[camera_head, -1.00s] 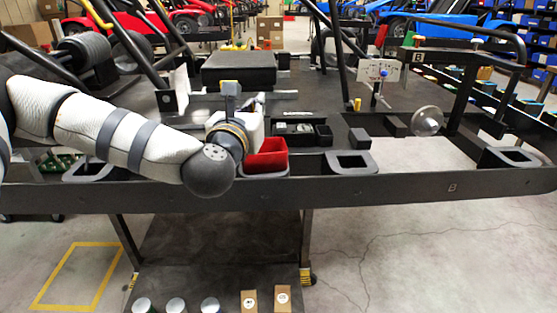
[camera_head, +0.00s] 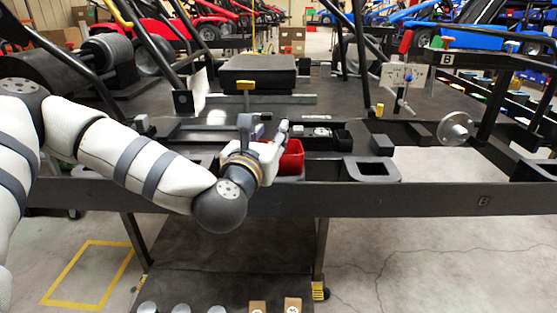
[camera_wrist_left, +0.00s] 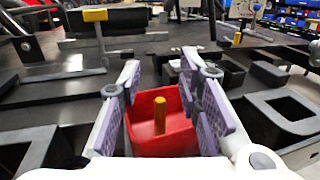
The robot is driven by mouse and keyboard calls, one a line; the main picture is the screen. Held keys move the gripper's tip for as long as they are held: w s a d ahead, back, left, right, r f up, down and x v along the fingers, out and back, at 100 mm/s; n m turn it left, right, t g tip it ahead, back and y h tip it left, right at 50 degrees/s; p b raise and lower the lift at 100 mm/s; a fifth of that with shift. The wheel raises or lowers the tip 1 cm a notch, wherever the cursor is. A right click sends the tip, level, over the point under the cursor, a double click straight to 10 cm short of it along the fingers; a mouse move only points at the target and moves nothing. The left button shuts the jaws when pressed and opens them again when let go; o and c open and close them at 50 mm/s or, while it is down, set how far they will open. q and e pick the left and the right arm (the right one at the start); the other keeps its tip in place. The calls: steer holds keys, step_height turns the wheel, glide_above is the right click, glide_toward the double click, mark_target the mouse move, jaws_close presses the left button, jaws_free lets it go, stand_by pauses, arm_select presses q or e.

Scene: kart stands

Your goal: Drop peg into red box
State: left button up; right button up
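The red box (camera_head: 291,160) is an open bin set into the front of the dark frame, partly hidden by my left gripper (camera_head: 280,135). In the left wrist view the red box (camera_wrist_left: 160,143) lies between and beyond the fingers. A yellow peg (camera_wrist_left: 160,115) shows upright against the box's inside, between the two fingers of my left gripper (camera_wrist_left: 161,62) and apart from both. I cannot tell whether it touches the box floor. The left gripper is open, with its purple pads wide apart. My right gripper is not in view.
A yellow-topped lever (camera_head: 245,86) stands behind the gripper. Another yellow peg (camera_head: 379,108) stands farther right. A black square-holed block (camera_head: 372,170) and small dark trays sit right of the box. A metal disc (camera_head: 455,128) is at the right.

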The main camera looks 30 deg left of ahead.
arm_select(q)
step_height(320, 180, up, 10)
stand_by(0.4)
stand_by(0.3)
